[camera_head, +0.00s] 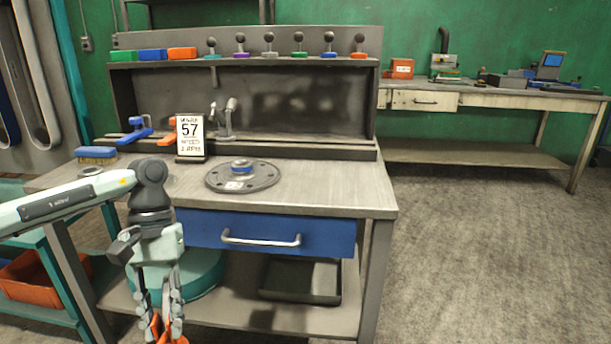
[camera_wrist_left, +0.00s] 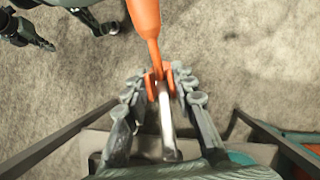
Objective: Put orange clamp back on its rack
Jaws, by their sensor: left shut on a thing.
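My left gripper (camera_head: 160,318) hangs low in front of the workbench, below the height of the blue drawer. It is shut on the orange clamp (camera_head: 156,327), which shows between its fingers at the bottom edge of the head view. In the left wrist view the clamp's orange handle (camera_wrist_left: 145,18) points to the top, and a metal bar (camera_wrist_left: 166,120) runs down between the fingers. On the bench's back ledge lie a blue clamp (camera_head: 135,131) and an orange piece (camera_head: 165,141), partly hidden by a calendar sign. I cannot tell which part is the clamp's rack.
The workbench top (camera_head: 320,190) carries a round flanged disc (camera_head: 243,176), the calendar sign (camera_head: 190,136) and a brush (camera_head: 96,154). The blue drawer (camera_head: 266,232) is shut. A lower shelf (camera_head: 240,312) holds a dark tray (camera_head: 300,279). Floor at right is clear.

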